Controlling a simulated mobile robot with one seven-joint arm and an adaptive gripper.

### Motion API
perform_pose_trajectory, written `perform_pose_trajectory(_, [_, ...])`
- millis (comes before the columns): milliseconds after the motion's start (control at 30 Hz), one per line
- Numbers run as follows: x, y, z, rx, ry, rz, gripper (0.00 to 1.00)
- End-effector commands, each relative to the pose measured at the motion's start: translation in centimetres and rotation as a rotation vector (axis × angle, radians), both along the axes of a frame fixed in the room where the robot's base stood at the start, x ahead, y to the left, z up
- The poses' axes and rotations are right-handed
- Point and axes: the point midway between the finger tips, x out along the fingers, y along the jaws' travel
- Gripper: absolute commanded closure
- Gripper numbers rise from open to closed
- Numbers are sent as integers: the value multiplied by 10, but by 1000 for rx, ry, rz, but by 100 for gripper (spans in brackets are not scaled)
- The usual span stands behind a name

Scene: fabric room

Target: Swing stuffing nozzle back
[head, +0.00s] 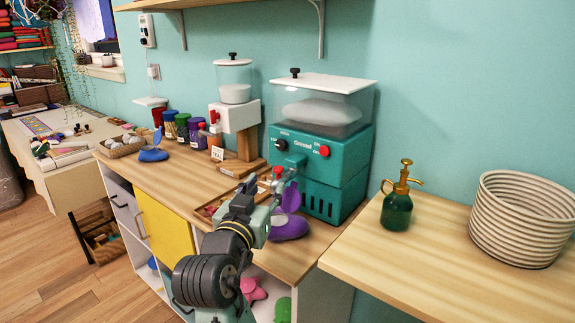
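The stuffing machine (318,152) is a teal box with a clear hopper (318,105) of white stuffing on top. A teal nozzle part (291,161) juts from its front toward me. A small red piece (278,170) shows just below the nozzle part, beside my fingers; I cannot tell whether it belongs to the nozzle. My gripper (282,184) is in front of the machine, at or very near the nozzle, with its fingers pointing up and away from me. My wrist and gripper hide part of the machine's lower front. Whether the fingers touch or grip the nozzle is unclear.
A white dispenser (234,115) on a wooden stand is left of the machine. A green spray bottle (397,208) and woven basket (522,222) are right.

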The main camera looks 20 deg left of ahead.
Motion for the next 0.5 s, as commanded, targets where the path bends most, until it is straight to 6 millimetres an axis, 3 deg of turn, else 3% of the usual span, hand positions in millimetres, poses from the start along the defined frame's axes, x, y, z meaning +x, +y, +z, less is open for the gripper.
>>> perform_pose_trajectory(500, [87, 3, 2, -3, 1, -3, 61])
